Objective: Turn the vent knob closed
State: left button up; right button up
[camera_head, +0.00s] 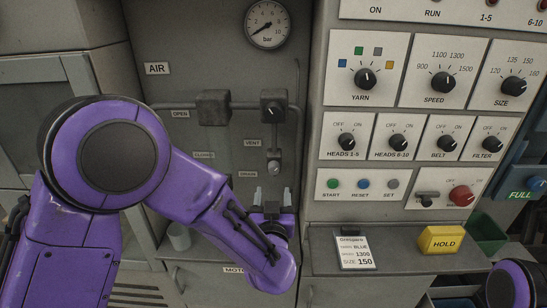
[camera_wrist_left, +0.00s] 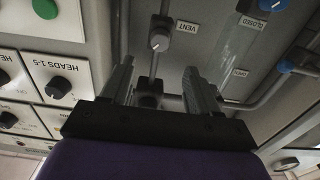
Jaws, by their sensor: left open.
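The vent knob (camera_head: 274,166) is a small grey knob on the air panel, beside the VENT label (camera_head: 252,143) and below a dark valve box. In the left wrist view, which is upside down, the knob (camera_wrist_left: 160,41) shows a pale pointer mark; I cannot tell its exact setting. My left gripper (camera_head: 272,195) is open and empty, just below the knob in the head view and apart from it. In the left wrist view the two fingers (camera_wrist_left: 160,75) stand apart, with the knob beyond them and between their lines. My right gripper is not in view.
The dark valve box (camera_head: 274,106) with its knob and pipes sits above. To the right is the control panel with several knobs, and a shelf (camera_head: 400,258) with a card and a yellow HOLD block (camera_head: 440,240). A pressure gauge (camera_head: 267,23) is at the top.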

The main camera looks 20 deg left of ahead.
aim_at(274, 172)
pick_arm(q)
jog(key=p+x, duration=0.3)
jog(key=x, duration=0.7)
jog(key=shift+w+a+f+p, duration=0.1)
jog(key=shift+w+f+p, duration=0.1)
jog(key=shift+p, duration=0.1)
jog(key=c, duration=1)
jog(key=shift+c, duration=0.2)
